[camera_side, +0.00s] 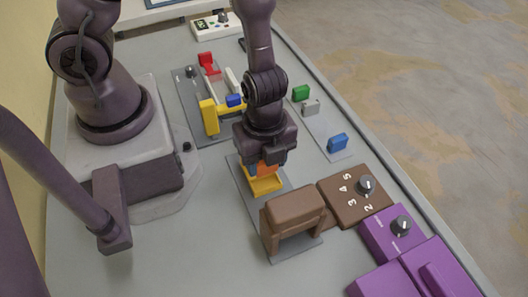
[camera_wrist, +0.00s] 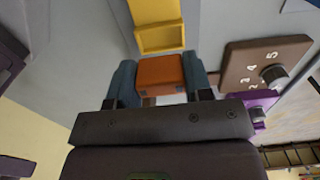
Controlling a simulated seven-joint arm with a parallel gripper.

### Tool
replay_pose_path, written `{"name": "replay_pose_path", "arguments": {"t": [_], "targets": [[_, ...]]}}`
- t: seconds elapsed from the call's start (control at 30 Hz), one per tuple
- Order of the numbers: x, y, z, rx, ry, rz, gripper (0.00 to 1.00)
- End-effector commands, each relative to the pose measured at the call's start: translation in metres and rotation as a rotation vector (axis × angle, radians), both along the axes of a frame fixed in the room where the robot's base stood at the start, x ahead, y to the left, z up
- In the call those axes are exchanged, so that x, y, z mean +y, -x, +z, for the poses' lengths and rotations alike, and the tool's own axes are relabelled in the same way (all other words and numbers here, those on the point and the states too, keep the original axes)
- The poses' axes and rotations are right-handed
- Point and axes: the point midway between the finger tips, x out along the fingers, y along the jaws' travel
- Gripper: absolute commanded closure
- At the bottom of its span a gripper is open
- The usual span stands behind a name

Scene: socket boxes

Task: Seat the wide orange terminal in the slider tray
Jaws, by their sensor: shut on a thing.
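My gripper (camera_wrist: 161,80) is shut on the orange terminal (camera_wrist: 160,72), a wide block held between its two blue-grey fingers. In the side view the orange terminal (camera_side: 267,168) shows only partly beneath my gripper (camera_side: 266,160). The yellow slider tray (camera_side: 266,186) is just below and in front of it on a grey base plate. In the wrist view the yellow tray (camera_wrist: 160,47) has an open recess just beyond the terminal, which appears apart from it. Contact between them cannot be told from the side view.
A brown raised block (camera_side: 295,205) stands close to the tray, with a brown dial box (camera_side: 355,196) and purple boxes (camera_side: 392,233) beyond. Green (camera_side: 301,93), grey (camera_side: 310,107) and blue (camera_side: 337,143) pieces lie right of my arm. A plate with yellow, red and blue parts (camera_side: 209,117) is behind.

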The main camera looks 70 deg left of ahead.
Motion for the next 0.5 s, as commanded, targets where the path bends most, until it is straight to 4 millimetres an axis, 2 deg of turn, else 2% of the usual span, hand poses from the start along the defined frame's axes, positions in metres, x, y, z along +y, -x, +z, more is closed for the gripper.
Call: {"name": "replay_pose_path", "arguments": {"t": [0.3,0.5], "targets": [[0.000,0.001,-0.030,0.003,-0.003,-0.002,0.77],[0.000,0.000,-0.042,0.001,-0.002,-0.001,0.77]]}}
